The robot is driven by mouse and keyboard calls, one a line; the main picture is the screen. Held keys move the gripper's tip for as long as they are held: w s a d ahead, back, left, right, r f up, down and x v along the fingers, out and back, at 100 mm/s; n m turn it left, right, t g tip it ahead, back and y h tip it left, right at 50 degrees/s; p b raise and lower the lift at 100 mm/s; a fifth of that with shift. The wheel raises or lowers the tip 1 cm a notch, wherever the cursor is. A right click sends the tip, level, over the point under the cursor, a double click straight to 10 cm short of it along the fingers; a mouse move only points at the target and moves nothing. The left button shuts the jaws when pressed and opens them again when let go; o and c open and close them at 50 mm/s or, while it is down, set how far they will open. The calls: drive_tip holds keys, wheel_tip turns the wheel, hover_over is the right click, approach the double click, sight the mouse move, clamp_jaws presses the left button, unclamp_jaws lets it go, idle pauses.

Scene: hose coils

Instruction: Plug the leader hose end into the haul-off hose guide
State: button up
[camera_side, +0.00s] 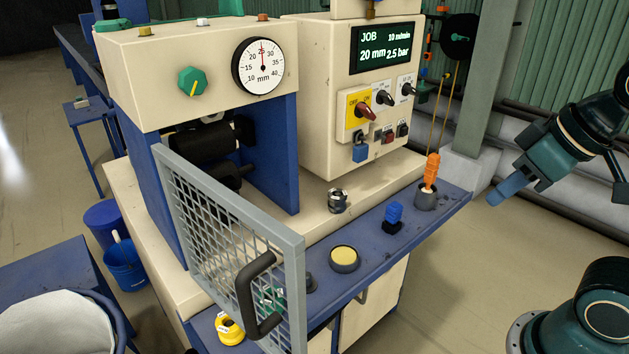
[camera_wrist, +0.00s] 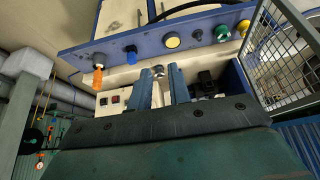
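My gripper (camera_side: 508,188) hangs at the right in the side view, away from the machine, with nothing in it. In the wrist view its two blue fingers (camera_wrist: 161,84) stand apart with a gap between them. An orange ribbed plug (camera_side: 429,172) stands upright in a grey cup on the blue ledge; it also shows in the wrist view (camera_wrist: 98,75). I cannot tell for sure that it is the leader hose end. A metal round fitting (camera_side: 337,200) sits on the cream deck, perhaps the hose guide; it shows beyond the fingertips in the wrist view (camera_wrist: 158,71).
The blue ledge (camera_side: 452,209) also carries a blue plug (camera_side: 393,214), a yellow button (camera_side: 345,258), a green part (camera_side: 270,299) and a yellow part (camera_side: 228,328). A mesh guard (camera_side: 215,225) with a black handle stands at left. Air between gripper and ledge is clear.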

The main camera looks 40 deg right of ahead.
drive_tip(key=o, duration=0.6)
drive_tip(key=shift+w+d+r, duration=0.1)
drive_tip(key=shift+w+r, duration=0.05)
drive_tip(key=shift+w, duration=0.2)
drive_tip(key=shift+o, duration=0.2)
drive_tip(key=m+g, duration=0.6)
drive_tip(key=m, duration=1.2)
hover_over(395, 205)
wheel_tip(395, 205, down, 15)
drive_tip(key=shift+d+r, duration=0.15)
drive_tip(key=shift+r, duration=0.05)
drive_tip(key=shift+f, duration=0.15)
drive_tip(key=shift+f, duration=6.75)
drive_tip(key=shift+c, duration=0.2)
